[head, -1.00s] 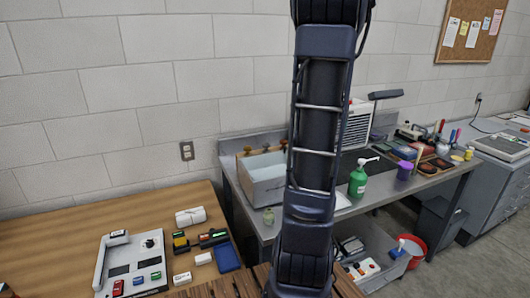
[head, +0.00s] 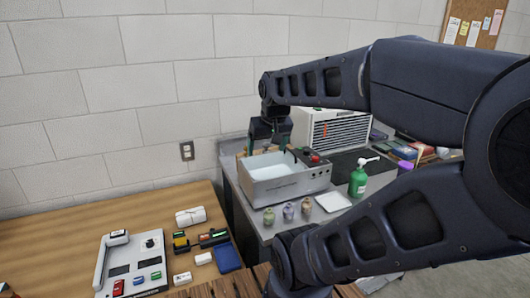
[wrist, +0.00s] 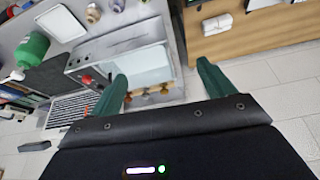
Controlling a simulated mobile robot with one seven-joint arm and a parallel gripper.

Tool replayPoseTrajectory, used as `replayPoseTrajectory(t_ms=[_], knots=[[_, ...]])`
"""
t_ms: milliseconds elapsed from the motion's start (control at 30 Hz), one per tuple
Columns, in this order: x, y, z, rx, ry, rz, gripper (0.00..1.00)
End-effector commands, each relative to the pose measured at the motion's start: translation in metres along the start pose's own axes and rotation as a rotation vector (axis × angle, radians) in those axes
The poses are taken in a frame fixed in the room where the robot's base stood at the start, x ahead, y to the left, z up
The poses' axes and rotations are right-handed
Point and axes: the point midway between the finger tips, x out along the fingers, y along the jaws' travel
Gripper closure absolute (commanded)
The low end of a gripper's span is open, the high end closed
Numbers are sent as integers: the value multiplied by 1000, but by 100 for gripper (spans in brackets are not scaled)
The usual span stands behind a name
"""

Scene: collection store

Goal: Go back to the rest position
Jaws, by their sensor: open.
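My gripper (head: 267,144) hangs above the back of the white-and-grey basin (head: 290,183) on the metal bench in the head view. In the wrist view my gripper (wrist: 162,77) shows its two green fingers spread wide apart, with nothing between them. The basin also shows in the wrist view (wrist: 125,54), beyond the fingertips. My arm stretches across the right half of the head view and is bent, with the gripper pointing down.
A green pump bottle (head: 358,180), several small jars (head: 288,211) and a white tray (head: 333,201) stand by the basin. A white louvred unit (head: 335,130) is behind. The wooden table (head: 60,240) at left holds a white device (head: 130,262) and small blocks.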

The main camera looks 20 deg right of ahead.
Motion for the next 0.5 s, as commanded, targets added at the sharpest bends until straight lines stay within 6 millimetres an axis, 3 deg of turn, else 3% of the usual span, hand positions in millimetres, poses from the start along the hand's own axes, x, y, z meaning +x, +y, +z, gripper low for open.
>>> replayPoseTrajectory(t_ms=[200, 500], knots=[[-3, -14, 23, -61, -4, -16, 19], [-3, -14, 23, -63, -4, -17, 19]])
